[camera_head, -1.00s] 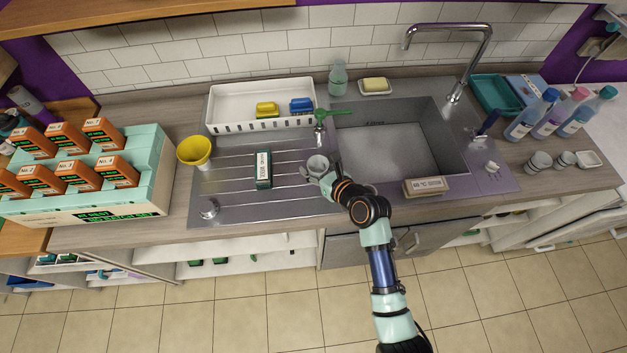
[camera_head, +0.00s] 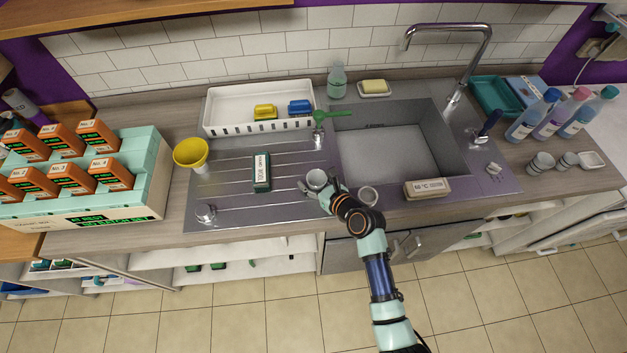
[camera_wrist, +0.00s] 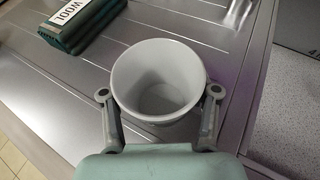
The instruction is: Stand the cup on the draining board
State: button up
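A light grey cup (camera_head: 316,180) is upright at the front right part of the steel draining board (camera_head: 225,202), left of the sink. My gripper (camera_head: 322,192) reaches it from the front. In the wrist view the cup (camera_wrist: 158,85) sits between the two fingers of my gripper (camera_wrist: 160,98), one against each side, with its empty inside showing. The fingers look closed on it. The cup's base is mostly hidden, and I cannot tell whether it touches the board.
A white rack (camera_head: 220,108) is behind.

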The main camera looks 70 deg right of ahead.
jog(key=shift+o, duration=0.4)
jog(key=shift+s+r, duration=0.15)
jog(key=shift+r, duration=0.15)
jog(key=p+v, duration=0.2)
jog(key=v, duration=0.9)
jog(key=shift+s+a+r, duration=0.1)
jog(key=shift+s+a, duration=0.15)
jog(key=w+a+r+n+y, duration=0.2)
jog(key=w+a+r+n, duration=0.2)
jog(key=w+a+n, duration=0.4)
jog(key=w+a+r+n+y, duration=0.2)
jog(key=w+a+r+n, duration=0.3)
jog(key=n, duration=0.6)
jog(key=w+a+r+n+y, duration=0.1)
jog(key=a+r+n, duration=0.2)
jog(key=a+n, duration=0.4)
jog(key=w+a+r+n+y, duration=0.1)
jog(key=a+r+n, duration=0.3)
jog(key=a+n, duration=0.4)
jog(key=w+a+r+n+t, duration=0.1)
jog(key=a+r+n, duration=0.2)
jog(key=a+n, duration=0.5)
jog(key=shift+w+r+y, duration=0.2)
jog(key=shift+r+y, duration=0.15)
jog(key=shift+y, duration=0.05)
